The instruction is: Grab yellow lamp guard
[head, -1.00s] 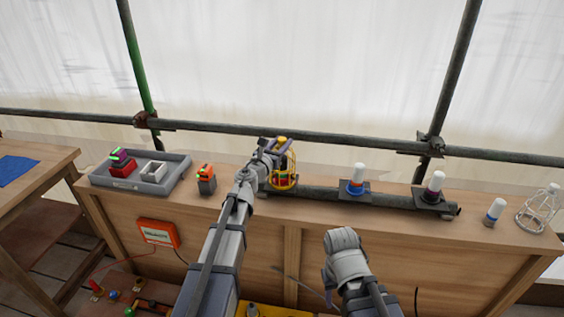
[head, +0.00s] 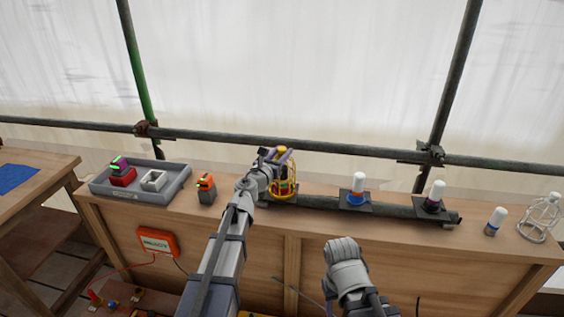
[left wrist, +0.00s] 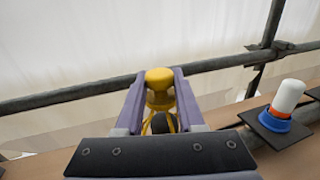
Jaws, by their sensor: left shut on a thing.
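The yellow lamp guard (head: 283,191) is a wire cage with a knob on top. It stands around a dark and red lamp at the left end of the pipe on the bench. My left gripper (head: 283,155) is shut on the top of the guard. In the left wrist view the two purple fingers of my left gripper (left wrist: 160,92) press on either side of the guard's yellow top (left wrist: 159,77). The lower cage is mostly hidden there. My right arm is low in the head view; its fingers are not clearly shown.
A dark pipe (head: 320,202) bears lamps with white tops (head: 358,184). At the right are a loose white-topped lamp (head: 496,221) and a white wire guard (head: 541,217). A grey tray (head: 172,186) and an orange-topped block (head: 206,187) stand left. A scaffold rail (head: 330,150) crosses behind.

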